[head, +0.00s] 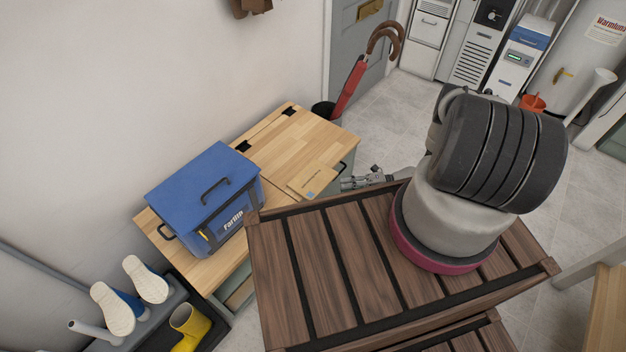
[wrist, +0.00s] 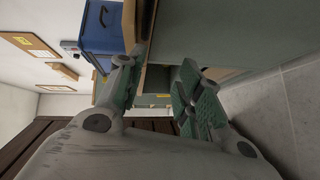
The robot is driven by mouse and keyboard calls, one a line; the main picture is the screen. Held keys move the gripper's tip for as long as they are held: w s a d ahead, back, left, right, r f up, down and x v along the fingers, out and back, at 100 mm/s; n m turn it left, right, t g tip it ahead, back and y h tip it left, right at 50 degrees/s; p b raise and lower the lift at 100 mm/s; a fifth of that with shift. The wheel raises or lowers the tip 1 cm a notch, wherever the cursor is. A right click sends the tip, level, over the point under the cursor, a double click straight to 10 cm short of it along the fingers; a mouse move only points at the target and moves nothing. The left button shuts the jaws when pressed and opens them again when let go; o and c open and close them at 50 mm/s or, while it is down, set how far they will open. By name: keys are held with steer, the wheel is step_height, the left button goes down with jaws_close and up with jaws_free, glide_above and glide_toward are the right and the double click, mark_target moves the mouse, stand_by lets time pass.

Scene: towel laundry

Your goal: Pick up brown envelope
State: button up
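The brown envelope (head: 314,179) lies flat near the front edge of the light wooden bench top (head: 292,140), to the right of the blue box. It has a small blue patch at one corner. My gripper (head: 347,182) is just right of the envelope, beside the bench edge, and appears empty. In the wrist view my gripper (wrist: 160,64) has its two green-padded fingers spread apart, with the bench's edge and grey-green side beyond them. I cannot clearly make out the envelope in the wrist view.
The blue box (head: 205,195) stands on the bench left of the envelope; it also shows in the wrist view (wrist: 101,28). A red umbrella (head: 350,88) stands behind the bench. Yellow boots (head: 188,325) and white-soled shoes (head: 113,305) are at lower left. Open floor (head: 385,120) lies behind.

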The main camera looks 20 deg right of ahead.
mark_target(313, 180)
steer(key=a+r+n+y, duration=0.1)
steer(key=a+r+n, duration=0.1)
steer(key=a, duration=0.6)
steer(key=shift+w+r+y, duration=0.3)
steer(key=shift+w+r, duration=0.05)
steer(key=shift+r, duration=0.3)
steer(key=shift+c, duration=0.4)
steer(key=shift+a, duration=0.1)
jaws_close()
